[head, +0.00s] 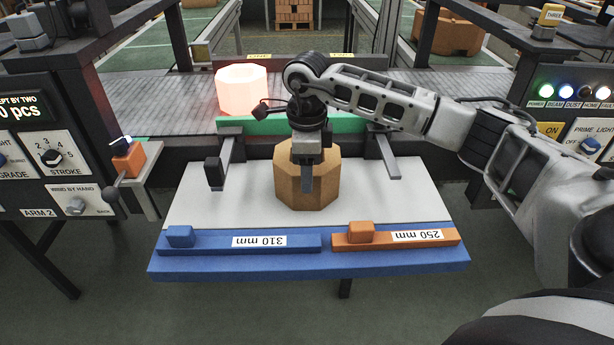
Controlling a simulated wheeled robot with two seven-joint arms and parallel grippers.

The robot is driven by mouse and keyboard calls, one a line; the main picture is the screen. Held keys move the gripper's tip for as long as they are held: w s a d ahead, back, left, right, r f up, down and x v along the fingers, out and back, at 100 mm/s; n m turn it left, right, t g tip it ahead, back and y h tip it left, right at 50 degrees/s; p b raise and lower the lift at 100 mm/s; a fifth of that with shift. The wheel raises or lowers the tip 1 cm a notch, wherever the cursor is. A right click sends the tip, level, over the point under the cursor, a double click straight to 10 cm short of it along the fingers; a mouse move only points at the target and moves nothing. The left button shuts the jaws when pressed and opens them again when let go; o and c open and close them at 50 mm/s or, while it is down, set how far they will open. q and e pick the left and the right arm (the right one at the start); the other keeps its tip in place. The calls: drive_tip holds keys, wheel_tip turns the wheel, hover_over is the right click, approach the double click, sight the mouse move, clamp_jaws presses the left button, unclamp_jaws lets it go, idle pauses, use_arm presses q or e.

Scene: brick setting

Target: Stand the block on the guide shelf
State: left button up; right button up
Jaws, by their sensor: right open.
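A brown, many-sided block (326,192) stands on a pale tabletop in the middle of the head view. My right gripper (306,178) is open and points down over the block. One finger shows in front of the block's near face; the other is hidden, so I cannot tell if the fingers straddle it or touch it. A green ledge (236,127), perhaps the guide shelf, runs behind the block along the conveyor edge. A glowing, pinkish-white many-sided piece (241,90) stands behind the ledge's left part. My left gripper is not in view.
The pale tabletop (195,208) has a blue front edge holding a blue bar (210,243) marked 310 mm and an orange bar (380,242) marked 250 mm. Grey brackets (388,158) flank the block. Control panels stand left and right. The tabletop's left part is mostly clear.

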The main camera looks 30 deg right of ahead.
wheel_tip(320, 180, up, 10)
drive_tip(key=shift+b, duration=0.3)
drive_tip(key=shift+f, duration=0.15)
